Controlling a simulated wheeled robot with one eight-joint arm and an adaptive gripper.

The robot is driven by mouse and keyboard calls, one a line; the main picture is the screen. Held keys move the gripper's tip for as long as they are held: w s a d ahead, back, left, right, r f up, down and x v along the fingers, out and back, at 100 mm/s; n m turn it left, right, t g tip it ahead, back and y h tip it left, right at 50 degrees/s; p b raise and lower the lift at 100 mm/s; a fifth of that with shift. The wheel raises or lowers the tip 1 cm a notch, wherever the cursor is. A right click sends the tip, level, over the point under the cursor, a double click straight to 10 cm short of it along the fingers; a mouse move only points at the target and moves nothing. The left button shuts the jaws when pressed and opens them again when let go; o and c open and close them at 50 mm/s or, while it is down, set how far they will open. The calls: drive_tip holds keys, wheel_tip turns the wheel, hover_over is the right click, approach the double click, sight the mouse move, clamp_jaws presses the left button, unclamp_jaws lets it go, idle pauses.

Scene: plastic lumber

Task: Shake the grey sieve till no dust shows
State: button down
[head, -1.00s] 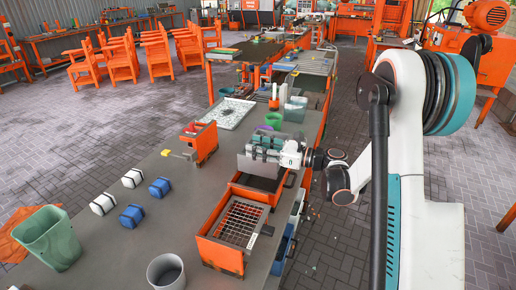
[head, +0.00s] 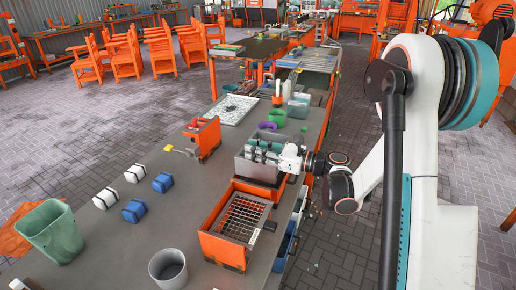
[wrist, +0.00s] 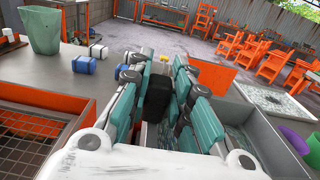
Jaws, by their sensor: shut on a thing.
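The grey sieve (head: 250,166) is an open-topped grey box at the rear end of the orange frame in the head view. Its grey wall (wrist: 276,135) also shows at the right of the wrist view, with part of a speckled floor inside. My gripper (head: 264,153) reaches over the box from the right. In the wrist view its teal fingers (wrist: 161,88) are closed around a black block, which looks like the sieve's grip. The fingers and palm hide much of the sieve's inside, so I cannot tell how much dust is there.
An orange tray with a wire grid (head: 240,220) stands just in front of the sieve. A grey cup (head: 168,268), a green bin (head: 50,232), blue and white blocks and an orange holder (head: 205,138) stand to the left.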

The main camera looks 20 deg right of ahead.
drive_tip(key=c, duration=1.4)
unclamp_jaws()
drive_tip(key=shift+c, duration=0.2)
drive_tip(key=v, duration=1.2)
